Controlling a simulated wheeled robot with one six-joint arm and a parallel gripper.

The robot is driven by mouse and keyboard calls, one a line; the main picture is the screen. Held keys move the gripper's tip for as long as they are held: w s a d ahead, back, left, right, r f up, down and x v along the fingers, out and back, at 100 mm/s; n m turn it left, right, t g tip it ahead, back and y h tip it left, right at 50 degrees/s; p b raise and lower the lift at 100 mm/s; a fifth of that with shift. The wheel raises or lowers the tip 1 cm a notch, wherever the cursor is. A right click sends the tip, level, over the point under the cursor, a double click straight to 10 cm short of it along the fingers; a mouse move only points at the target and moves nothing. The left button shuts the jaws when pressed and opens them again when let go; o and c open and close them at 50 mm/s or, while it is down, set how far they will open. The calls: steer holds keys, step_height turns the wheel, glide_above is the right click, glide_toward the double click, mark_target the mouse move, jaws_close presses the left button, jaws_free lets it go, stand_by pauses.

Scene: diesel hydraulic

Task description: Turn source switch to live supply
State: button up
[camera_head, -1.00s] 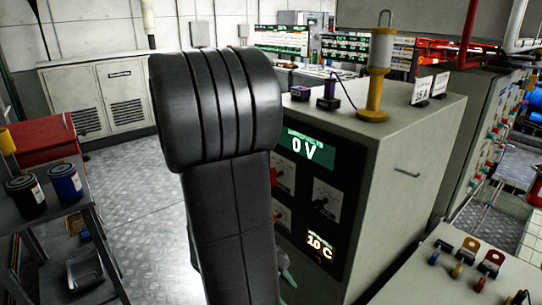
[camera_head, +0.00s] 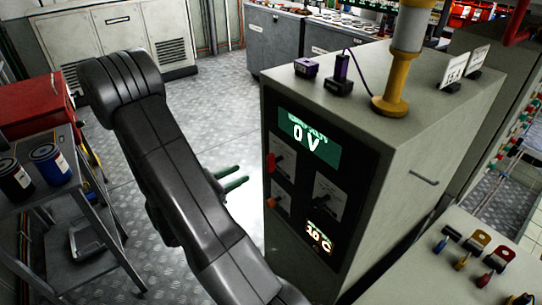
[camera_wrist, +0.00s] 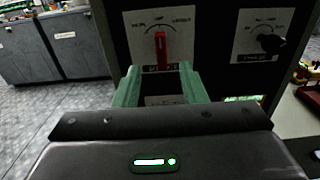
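A grey cabinet (camera_head: 400,130) has a dark front panel with a green display reading 0 V (camera_head: 308,138). A red-handled switch (camera_head: 273,163) is on the panel's upper left; in the wrist view its red handle (camera_wrist: 160,48) points upright on a white plate. A black-handled switch (camera_head: 322,204) is to its right, also in the wrist view (camera_wrist: 270,43). A second red switch (camera_head: 272,203) is lower left. Plate lettering is too small to read surely. My gripper (camera_head: 243,175) is open and empty, its green fingers (camera_wrist: 159,68) apart in front of the upper red switch, with no visible contact.
A lower display reads 10 C (camera_head: 319,238). A shelf rack (camera_head: 85,220) with cans and a red box (camera_head: 35,105) is at left. A keyed console (camera_head: 440,270) is front right. Floor between is clear.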

mark_target(267, 161)
steer(key=p+x, duration=0.1)
steer(key=x, duration=1.1)
steer(key=shift+d, duration=0.15)
jaws_close()
